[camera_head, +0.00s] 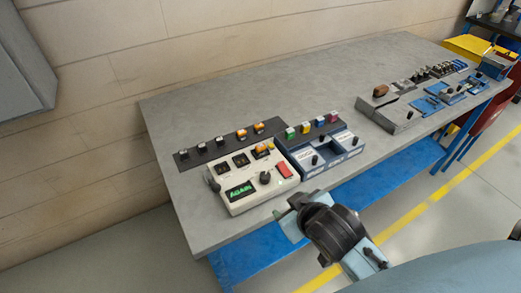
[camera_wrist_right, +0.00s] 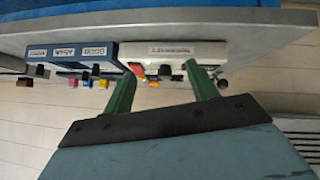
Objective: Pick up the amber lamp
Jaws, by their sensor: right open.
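Several small amber lamps show in the head view. One amber lamp (camera_head: 242,134) and another amber lamp (camera_head: 258,128) stand on the dark strip (camera_head: 219,149) on the bench. More amber caps (camera_head: 261,149) sit at the top of the cream test box (camera_head: 230,201). I cannot tell which one the task means. My right gripper (camera_head: 292,211) is at the bench's front edge, in front of the box and apart from the lamps. It is open and empty between its green fingers in the wrist view (camera_wrist_right: 163,76), where a small amber spot (camera_wrist_right: 154,84) shows beyond. My left gripper is out of view.
A blue tray (camera_head: 318,164) with white labelled blocks and coloured caps stands right of the cream box. The grey bench (camera_head: 205,227) holds blue fixtures (camera_head: 428,105) farther right. Bare bench lies behind the strip. A grey cabinet (camera_head: 25,70) hangs at upper left.

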